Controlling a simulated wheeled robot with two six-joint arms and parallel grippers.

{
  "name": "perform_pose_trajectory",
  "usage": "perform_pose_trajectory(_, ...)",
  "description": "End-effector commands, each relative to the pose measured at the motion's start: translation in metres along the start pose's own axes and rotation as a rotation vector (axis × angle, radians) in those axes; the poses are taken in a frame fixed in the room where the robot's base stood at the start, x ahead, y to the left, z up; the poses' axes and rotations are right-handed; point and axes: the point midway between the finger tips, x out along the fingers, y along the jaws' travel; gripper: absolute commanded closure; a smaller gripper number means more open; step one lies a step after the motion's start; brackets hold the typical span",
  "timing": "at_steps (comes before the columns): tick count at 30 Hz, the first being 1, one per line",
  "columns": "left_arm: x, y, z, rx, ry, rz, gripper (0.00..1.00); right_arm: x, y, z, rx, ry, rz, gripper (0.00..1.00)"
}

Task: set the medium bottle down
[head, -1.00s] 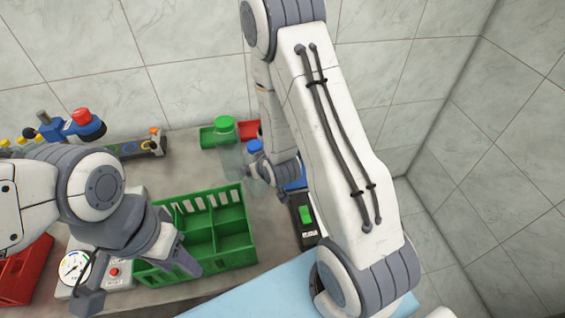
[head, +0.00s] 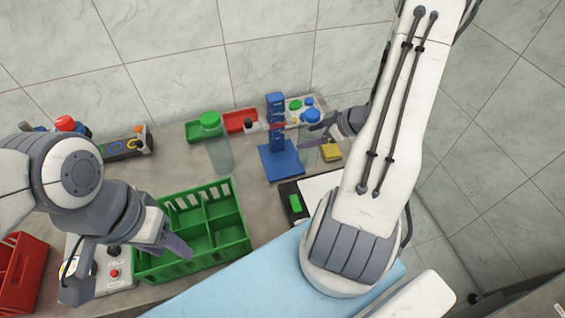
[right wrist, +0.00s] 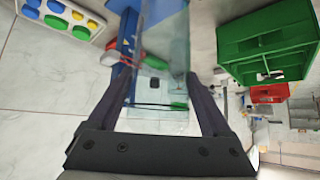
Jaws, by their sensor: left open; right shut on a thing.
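A clear bottle with a blue cap (head: 311,116), which I take to be the medium bottle, is in my right gripper (head: 311,138), just right of the blue stand (head: 283,163). The right wrist view shows its clear body (right wrist: 160,75) between the two fingers (right wrist: 162,100). I cannot tell whether its base touches the table. My left gripper (head: 128,266) is open and empty, beside the green crate (head: 239,241). Another clear bottle (head: 221,156) with a green cap stands upright left of the blue stand.
Green (head: 194,132) and red (head: 240,121) bins sit at the back by the wall. A black device with a green button (head: 296,203) is in front.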

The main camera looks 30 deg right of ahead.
Motion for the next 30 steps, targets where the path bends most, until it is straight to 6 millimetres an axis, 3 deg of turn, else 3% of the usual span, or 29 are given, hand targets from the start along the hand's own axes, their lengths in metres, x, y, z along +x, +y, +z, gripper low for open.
perform_pose_trajectory(2,-0.002,0.0,0.0,0.0,0.0,0.0,0.5,-0.005,0.002,0.004,-0.008,0.003,-0.007,1.0)
perform_pose_trajectory(5,-0.002,0.0,0.0,0.0,0.0,0.0,0.5,0.003,0.003,0.004,-0.014,0.004,-0.016,1.0)
perform_pose_trajectory(18,-0.018,0.001,-0.001,0.003,0.0,0.0,0.5,0.101,0.021,-0.021,-0.016,0.003,-0.017,1.0)
perform_pose_trajectory(25,-0.022,0.002,-0.001,0.004,0.0,0.0,0.5,0.122,0.026,-0.025,-0.014,0.003,-0.013,1.0)
perform_pose_trajectory(30,-0.029,0.002,-0.002,0.005,0.0,0.0,0.5,0.135,0.025,-0.012,-0.01,0.002,-0.015,1.0)
